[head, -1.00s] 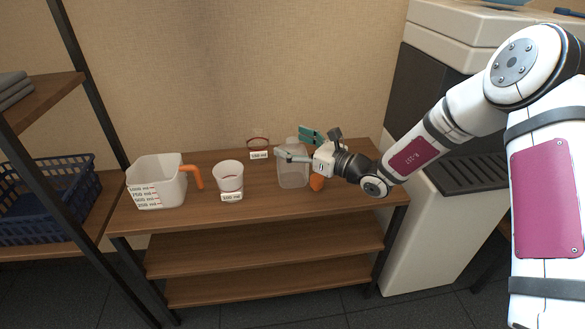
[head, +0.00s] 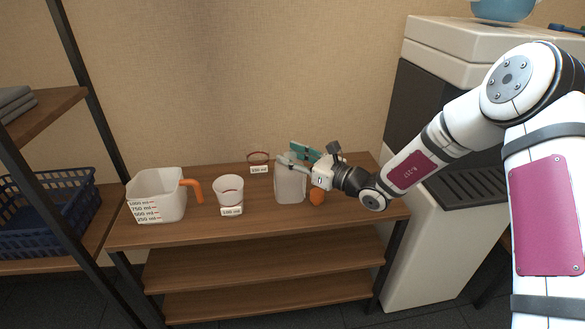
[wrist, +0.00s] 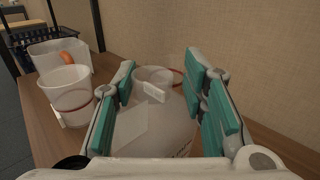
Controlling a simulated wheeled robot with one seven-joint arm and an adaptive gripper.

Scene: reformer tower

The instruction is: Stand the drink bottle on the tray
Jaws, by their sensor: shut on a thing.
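My gripper (head: 295,161) is over the right part of the wooden shelf's top board (head: 170,230). It is shut on a pale translucent container (head: 289,187). In the wrist view the container (wrist: 158,135) lies between the teal finger pads, with small dark print low on its right side. In the head view it looks upright and close to the board; I cannot tell whether it touches. An orange part (head: 317,197) shows beside it, partly behind my wrist. I cannot make out a drink bottle for certain, and no tray is clear.
A large measuring jug with an orange handle (head: 158,197) and a labelled cup (head: 229,188) stand left on the board. Another clear cup with a red ring (head: 259,158) stands behind. A blue basket (head: 45,215) is far left; a white machine (head: 440,150) is right.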

